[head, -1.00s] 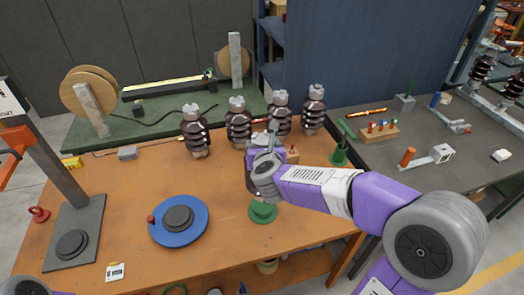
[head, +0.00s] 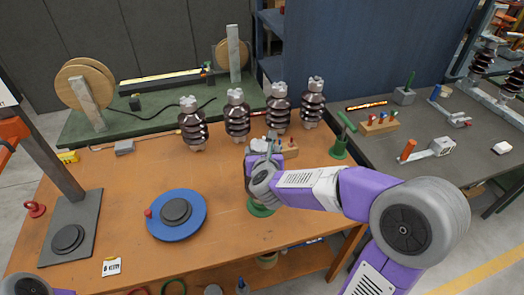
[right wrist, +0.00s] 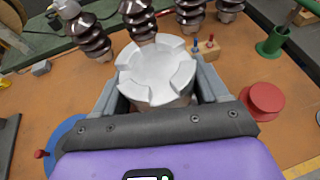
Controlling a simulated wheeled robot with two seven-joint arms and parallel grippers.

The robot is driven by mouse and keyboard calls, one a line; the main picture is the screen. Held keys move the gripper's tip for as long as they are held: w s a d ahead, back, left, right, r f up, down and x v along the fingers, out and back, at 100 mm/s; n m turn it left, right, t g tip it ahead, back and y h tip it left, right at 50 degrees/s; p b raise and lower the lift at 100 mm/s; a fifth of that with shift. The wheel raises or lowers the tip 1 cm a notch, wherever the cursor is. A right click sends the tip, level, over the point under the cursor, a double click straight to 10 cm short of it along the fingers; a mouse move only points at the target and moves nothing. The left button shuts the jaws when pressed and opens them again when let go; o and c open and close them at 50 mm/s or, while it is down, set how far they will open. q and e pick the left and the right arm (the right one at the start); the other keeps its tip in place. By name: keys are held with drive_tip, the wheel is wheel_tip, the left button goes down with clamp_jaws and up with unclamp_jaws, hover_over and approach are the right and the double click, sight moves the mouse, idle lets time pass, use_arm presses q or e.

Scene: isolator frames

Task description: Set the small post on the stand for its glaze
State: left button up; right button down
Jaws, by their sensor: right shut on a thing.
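My right gripper (right wrist: 158,88) is shut on a post with a pale, notched metal cap (right wrist: 160,68). The post looks upright, and its lower part is hidden by the gripper. In the head view my right gripper (head: 262,160) is over the low green stand (head: 261,210), whose upper part it covers. I cannot tell whether the post touches this stand. A red stand (right wrist: 264,101) is at the right in the right wrist view, hidden by my arm in the head view. Several brown ribbed posts with grey caps (head: 193,128) stand in a row behind. My left gripper is out of view.
A blue turntable (head: 188,226) with a dark disc lies left of the gripper. The orange bench (head: 110,190) is clear around the turntable.

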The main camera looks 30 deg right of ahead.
drive_tip(key=shift+w+r, duration=0.1)
drive_tip(key=shift+r, duration=0.25)
drive_tip(key=shift+c, duration=2.4)
unclamp_jaws()
drive_tip(key=shift+f, duration=0.45)
drive_tip(key=o, duration=0.5)
drive_tip(key=shift+c, duration=0.2)
drive_tip(key=shift+r, duration=0.15)
drive_tip(key=shift+s+a+r, duration=0.15)
drive_tip(key=shift+s+r, duration=0.05)
drive_tip(key=shift+s, duration=0.25)
drive_tip(key=p+v, duration=0.1)
drive_tip(key=v, duration=1)
drive_tip(key=shift+s, duration=0.2)
drive_tip(key=shift+a+f, duration=0.1)
